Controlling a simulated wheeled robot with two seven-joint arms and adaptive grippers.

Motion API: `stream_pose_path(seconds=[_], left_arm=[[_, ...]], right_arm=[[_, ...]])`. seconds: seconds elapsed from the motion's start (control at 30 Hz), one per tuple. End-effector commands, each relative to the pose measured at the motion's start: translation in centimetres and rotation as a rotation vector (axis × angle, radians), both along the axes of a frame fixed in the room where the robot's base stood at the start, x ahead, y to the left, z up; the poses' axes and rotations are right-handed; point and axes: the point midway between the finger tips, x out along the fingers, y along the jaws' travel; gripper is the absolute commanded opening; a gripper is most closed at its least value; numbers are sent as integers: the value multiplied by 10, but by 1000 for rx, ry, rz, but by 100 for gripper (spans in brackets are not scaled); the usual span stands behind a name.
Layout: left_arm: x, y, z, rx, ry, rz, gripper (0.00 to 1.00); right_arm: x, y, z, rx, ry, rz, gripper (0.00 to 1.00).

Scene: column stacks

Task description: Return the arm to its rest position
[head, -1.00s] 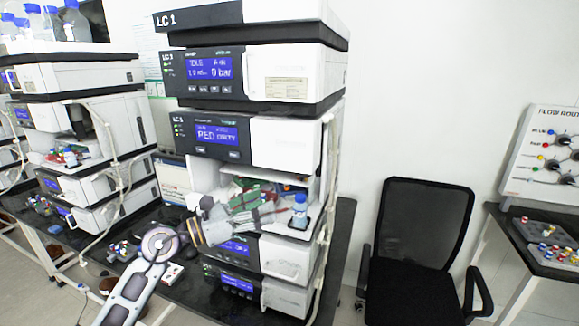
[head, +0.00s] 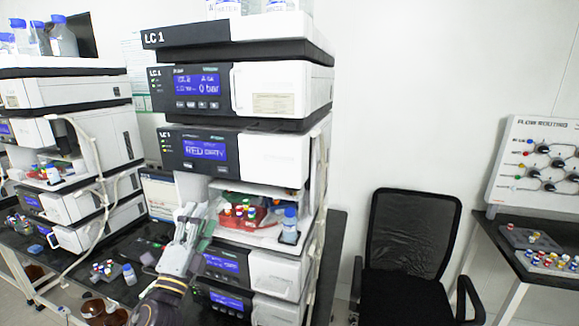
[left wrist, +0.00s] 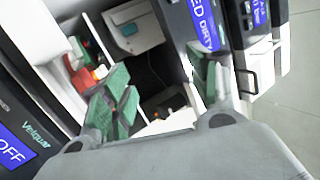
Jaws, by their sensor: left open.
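My left gripper (head: 196,222) is in front of the lower left of the LC 1 stack (head: 240,161), pointing upward. It is outside the open compartment, left of a red tray (head: 249,216) holding several capped vials. In the left wrist view its two green-padded fingers stand wide apart, with a dark gap (left wrist: 160,85) and nothing held between them. A blue-capped bottle (head: 289,226) stands at the right of the compartment. My right gripper is not in view.
A second instrument stack (head: 84,150) stands at the left. Loose vials (head: 104,268) and a small bottle (head: 129,274) are on the dark bench near my arm. A black chair (head: 412,235) stands right of the stack, and a flow routing board (head: 540,165) is on another table.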

Motion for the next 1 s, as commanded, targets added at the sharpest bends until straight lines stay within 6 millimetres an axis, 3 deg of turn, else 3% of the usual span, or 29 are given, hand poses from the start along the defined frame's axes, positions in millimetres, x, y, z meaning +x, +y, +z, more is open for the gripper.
stream_pose_path(seconds=[0.3, 0.57, 0.77, 1.0], left_arm=[[-7, 45, -70, -385, 264, 115, 60], [-30, 66, -145, -675, 504, 225, 60], [-60, 69, -205, -877, 704, 317, 60], [-111, 59, -272, -1092, 959, 439, 60]], right_arm=[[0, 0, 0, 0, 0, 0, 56], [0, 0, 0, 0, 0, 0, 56], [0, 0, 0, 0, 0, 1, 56], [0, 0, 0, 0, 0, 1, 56]])
